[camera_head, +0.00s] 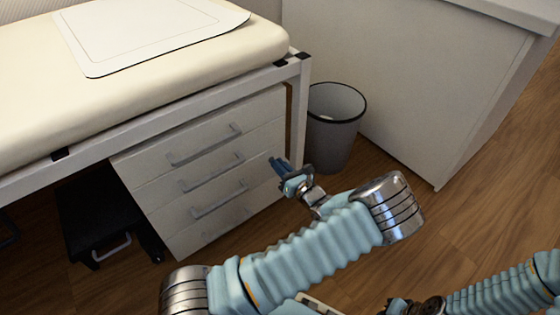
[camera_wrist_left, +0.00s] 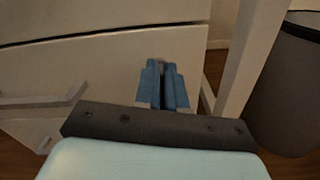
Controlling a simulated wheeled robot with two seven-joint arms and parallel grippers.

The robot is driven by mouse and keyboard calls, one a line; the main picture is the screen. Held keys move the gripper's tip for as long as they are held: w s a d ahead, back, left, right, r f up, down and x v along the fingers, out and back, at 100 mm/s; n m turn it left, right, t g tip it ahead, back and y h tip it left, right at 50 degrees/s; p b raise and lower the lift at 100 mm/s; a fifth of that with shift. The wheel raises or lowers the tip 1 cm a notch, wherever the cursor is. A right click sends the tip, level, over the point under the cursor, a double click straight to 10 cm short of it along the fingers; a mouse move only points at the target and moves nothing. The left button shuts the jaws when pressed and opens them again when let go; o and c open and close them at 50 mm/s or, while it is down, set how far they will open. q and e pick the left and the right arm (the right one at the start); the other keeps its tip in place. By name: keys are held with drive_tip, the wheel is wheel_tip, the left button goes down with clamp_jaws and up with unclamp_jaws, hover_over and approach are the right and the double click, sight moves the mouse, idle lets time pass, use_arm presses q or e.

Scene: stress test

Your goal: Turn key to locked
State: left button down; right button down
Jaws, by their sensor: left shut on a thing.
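My left gripper (camera_head: 277,165) is at the upper right part of the white drawer unit (camera_head: 205,165), near its right edge. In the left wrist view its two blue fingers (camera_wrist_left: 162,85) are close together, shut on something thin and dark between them. This is likely the key, but the fingers hide nearly all of it. The lock is not visible, and I cannot tell which way the key is turned. The fingers point at the drawer front. My right arm shows at the lower right of the head view; its fingertips are out of the picture.
A cream padded bench (camera_head: 150,85) with a metal frame (camera_head: 299,110) stands over the drawers. Drawer handles (camera_head: 205,144) stick out left of the gripper. A grey bin (camera_head: 335,125) stands close on the right, before a white cabinet (camera_head: 410,80).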

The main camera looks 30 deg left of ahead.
use_arm(q)
drive_tip(key=shift+w+d+f+m+p, duration=0.1)
drive_tip(key=shift+m+p, duration=1)
drive_tip(key=shift+m, duration=1.35)
drive_tip(key=shift+w+a+f+m+p, duration=0.1)
drive_tip(key=shift+m+p, duration=1)
drive_tip(key=shift+m, duration=1.4)
drive_tip(key=shift+w+d+f+m+p, duration=0.1)
drive_tip(key=shift+m+p, duration=1)
drive_tip(key=shift+m, duration=1.35)
drive_tip(key=c, duration=1.2)
unclamp_jaws()
drive_tip(key=v, duration=1.4)
drive_tip(key=shift+f, duration=0.1)
